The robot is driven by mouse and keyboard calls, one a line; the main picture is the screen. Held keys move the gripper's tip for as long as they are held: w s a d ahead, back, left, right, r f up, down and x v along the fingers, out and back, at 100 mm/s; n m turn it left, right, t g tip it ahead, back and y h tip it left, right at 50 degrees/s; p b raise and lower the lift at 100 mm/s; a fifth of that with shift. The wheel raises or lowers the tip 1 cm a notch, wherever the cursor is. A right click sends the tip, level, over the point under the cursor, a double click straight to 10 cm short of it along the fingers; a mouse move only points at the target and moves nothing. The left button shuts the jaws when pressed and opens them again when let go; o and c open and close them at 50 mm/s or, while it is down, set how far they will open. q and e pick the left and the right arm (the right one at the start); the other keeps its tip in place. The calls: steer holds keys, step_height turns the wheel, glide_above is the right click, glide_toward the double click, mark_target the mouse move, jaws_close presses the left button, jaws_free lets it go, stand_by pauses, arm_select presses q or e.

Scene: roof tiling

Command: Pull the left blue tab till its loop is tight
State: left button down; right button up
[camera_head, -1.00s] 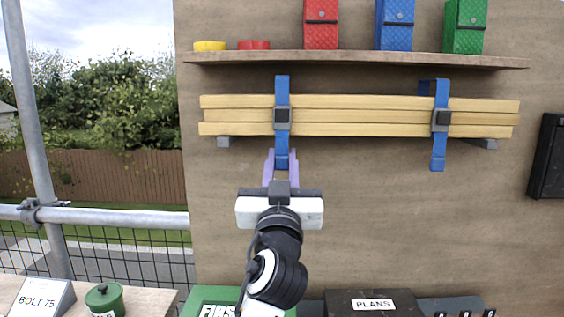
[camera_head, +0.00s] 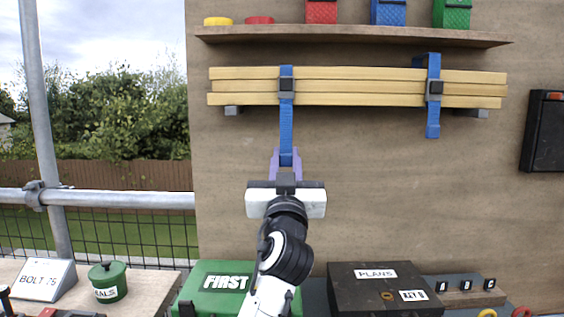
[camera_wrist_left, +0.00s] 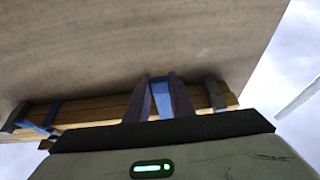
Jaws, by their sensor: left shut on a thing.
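The left blue tab (camera_head: 286,130) hangs straight down from its dark buckle (camera_head: 286,85) on the front of the timber battens (camera_head: 360,87). Its loop lies close along the battens' top edge, with no clear gap. My left gripper (camera_head: 286,158) is shut on the tab's lower end, below the battens. In the left wrist view the blue tab (camera_wrist_left: 161,98) shows between the two purple fingers (camera_wrist_left: 159,90). The right blue strap (camera_head: 433,118) hangs free, and its loop stands up above the battens. My right gripper is not in view.
A shelf (camera_head: 350,36) with coloured boxes and lids runs above the battens. Below stand a green first-aid box (camera_head: 225,285) and a dark plans box (camera_head: 385,290). A black box (camera_head: 545,130) hangs at right. The board around my gripper is clear.

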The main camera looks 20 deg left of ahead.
arm_select(q)
steer(key=c, duration=1.5)
jaws_free()
steer(key=b+v, duration=0.1)
steer(key=v, duration=0.9)
steer(key=shift+s+b, duration=0.2)
steer(key=shift+b, duration=0.2)
